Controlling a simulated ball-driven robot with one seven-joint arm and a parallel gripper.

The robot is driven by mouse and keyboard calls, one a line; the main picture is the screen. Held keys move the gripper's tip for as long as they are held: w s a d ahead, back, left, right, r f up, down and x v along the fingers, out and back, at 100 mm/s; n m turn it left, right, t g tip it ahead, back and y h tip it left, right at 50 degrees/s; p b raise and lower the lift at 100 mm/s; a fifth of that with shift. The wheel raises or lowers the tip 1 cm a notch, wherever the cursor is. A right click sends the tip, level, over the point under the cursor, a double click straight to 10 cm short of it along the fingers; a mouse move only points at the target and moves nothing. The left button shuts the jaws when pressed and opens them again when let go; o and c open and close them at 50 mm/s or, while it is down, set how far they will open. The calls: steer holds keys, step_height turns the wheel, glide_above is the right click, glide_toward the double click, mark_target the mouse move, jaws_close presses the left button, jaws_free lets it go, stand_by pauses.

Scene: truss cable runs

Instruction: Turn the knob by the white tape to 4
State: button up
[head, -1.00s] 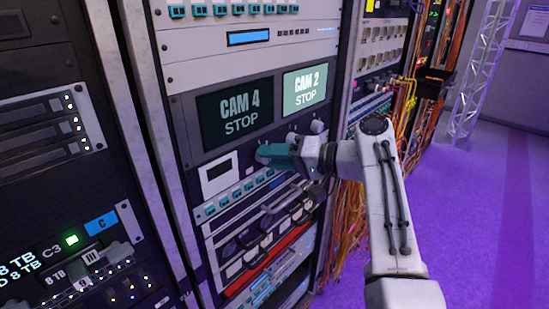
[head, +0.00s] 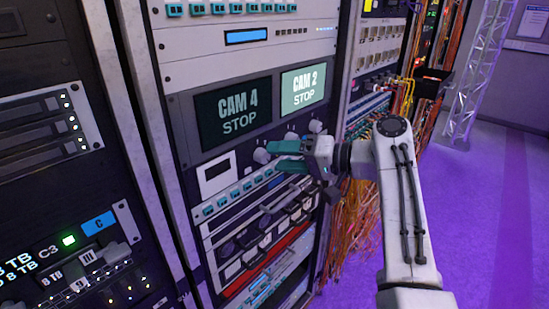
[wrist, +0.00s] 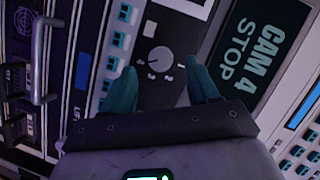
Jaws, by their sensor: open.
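A pale round knob (wrist: 161,60) sits on a dark panel, with small white marks around its lower side in the wrist view; the figures are too blurred to read. In the head view the same knob (head: 262,156) is the leftmost of a row of knobs under the CAM screens. A small white square (wrist: 150,28), possibly the white tape, is on the panel beside it. My gripper (head: 274,156) is open and empty just right of the knob. In the wrist view its teal fingers (wrist: 163,72) are spread to either side below the knob, apart from it.
Two more knobs (head: 291,137) (head: 316,126) stand to the right. The CAM 4 screen (head: 233,114) is above, a white-framed display (head: 217,172) to the left. Handles (head: 262,240) protrude below. Loose orange cables (head: 356,205) hang behind my arm.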

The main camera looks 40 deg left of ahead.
steer(key=b+v, duration=0.1)
steer(key=v, duration=0.7)
steer(key=shift+f, duration=0.15)
